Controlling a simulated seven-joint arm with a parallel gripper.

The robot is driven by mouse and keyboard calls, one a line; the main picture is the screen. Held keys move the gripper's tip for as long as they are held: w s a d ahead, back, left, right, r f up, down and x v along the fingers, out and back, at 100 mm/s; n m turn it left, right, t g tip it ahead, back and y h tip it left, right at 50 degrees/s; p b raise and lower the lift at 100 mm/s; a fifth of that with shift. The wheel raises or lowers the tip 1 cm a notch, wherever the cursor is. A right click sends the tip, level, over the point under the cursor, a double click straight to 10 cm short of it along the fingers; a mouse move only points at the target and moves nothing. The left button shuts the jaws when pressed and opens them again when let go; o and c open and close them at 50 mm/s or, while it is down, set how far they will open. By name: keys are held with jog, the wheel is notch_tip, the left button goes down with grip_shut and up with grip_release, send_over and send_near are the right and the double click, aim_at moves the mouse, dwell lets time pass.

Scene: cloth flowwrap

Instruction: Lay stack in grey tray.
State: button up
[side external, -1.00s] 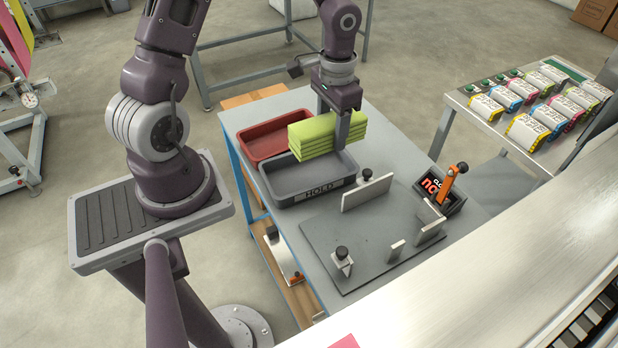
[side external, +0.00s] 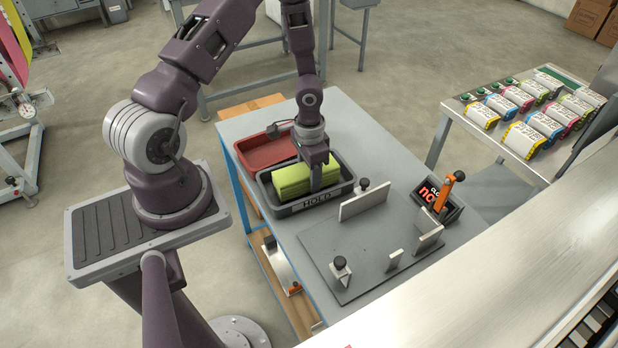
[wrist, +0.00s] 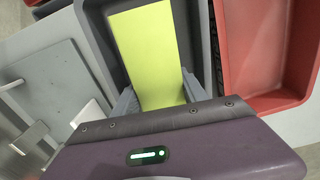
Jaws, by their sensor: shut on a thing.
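The stack of folded lime-green cloths (side external: 291,181) is down inside the grey tray (side external: 334,194), which has a HOLD label on its front. My gripper (side external: 320,188) points down into the tray and is shut on the stack near its right end. In the wrist view the stack (wrist: 145,52) lies between the two grey fingers (wrist: 160,98), within the walls of the tray (wrist: 204,50). Whether the stack's underside touches the tray floor is hidden.
A red tray (side external: 256,158) stands directly behind the grey one. A dark plate (side external: 355,262) with upright metal guides (side external: 364,201) lies in front and to the right. Wrapped packs (side external: 520,97) lie on a side table.

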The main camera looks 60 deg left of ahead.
jog(key=shift+f, duration=0.45)
jog(key=shift+f, duration=0.15)
jog(key=o, duration=1.3)
jog(key=shift+o, duration=0.2)
